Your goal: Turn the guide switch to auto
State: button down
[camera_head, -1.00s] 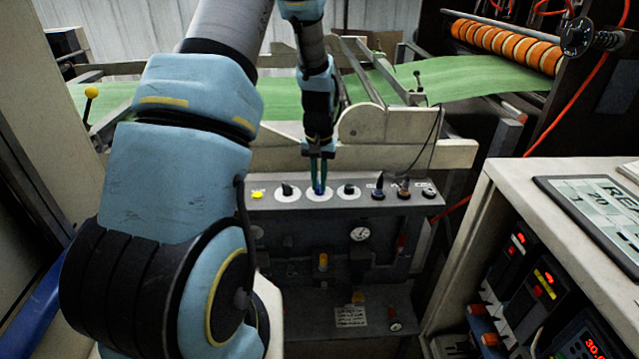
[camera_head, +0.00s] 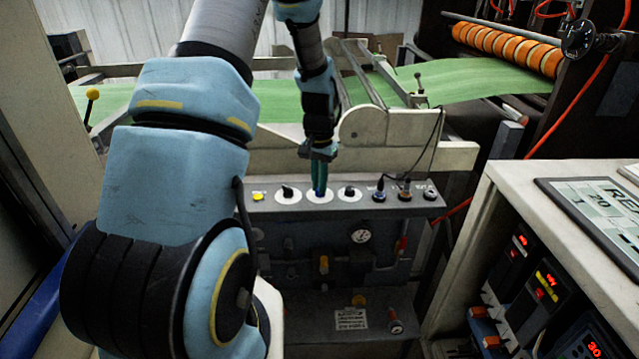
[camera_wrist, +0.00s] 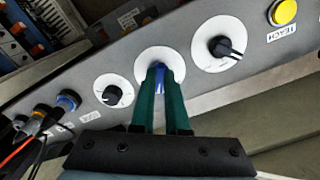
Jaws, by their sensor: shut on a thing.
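A grey control panel (camera_head: 380,210) carries a row of three knobs on white round dials. My gripper (camera_head: 319,186) points down at the middle dial (camera_head: 322,198), its green fingers closed on a blue switch knob. In the wrist view the fingers (camera_wrist: 160,75) reach the middle dial (camera_wrist: 148,58) and grip the blue knob (camera_wrist: 163,72) between them. The fingers hide most of the knob and part of its dial, so its pointing direction and any markings cannot be read. Which label belongs to this switch cannot be read.
Black knobs sit close on both sides, the left one (camera_head: 287,193) and the right one (camera_head: 349,192). A yellow button (camera_head: 257,197) is at the panel's left end. Plugs with cables (camera_wrist: 38,112) and a blue-ringed connector (camera_wrist: 68,101) sit beyond the small dial.

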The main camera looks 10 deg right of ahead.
jog(key=c, duration=0.9)
grip_release()
notch_tip(320, 180, up, 11)
jog(key=shift+f+b, duration=0.1)
jog(key=shift+b, duration=0.95)
jog(key=s+a+n, duration=0.2)
jog(key=s+a, duration=0.2)
jog(key=s, duration=0.1)
jog(key=s+a+n+t, duration=0.1)
jog(key=s+a, duration=0.4)
jog(key=s, duration=0.1)
jog(key=s+a+r+n, duration=0.1)
jog(key=s+a+n, duration=0.1)
jog(key=s+a, duration=0.2)
jog(key=shift+s+a+n+t, duration=0.2)
jog(key=shift+s+n+t, duration=0.1)
jog(key=shift+s, duration=0.35)
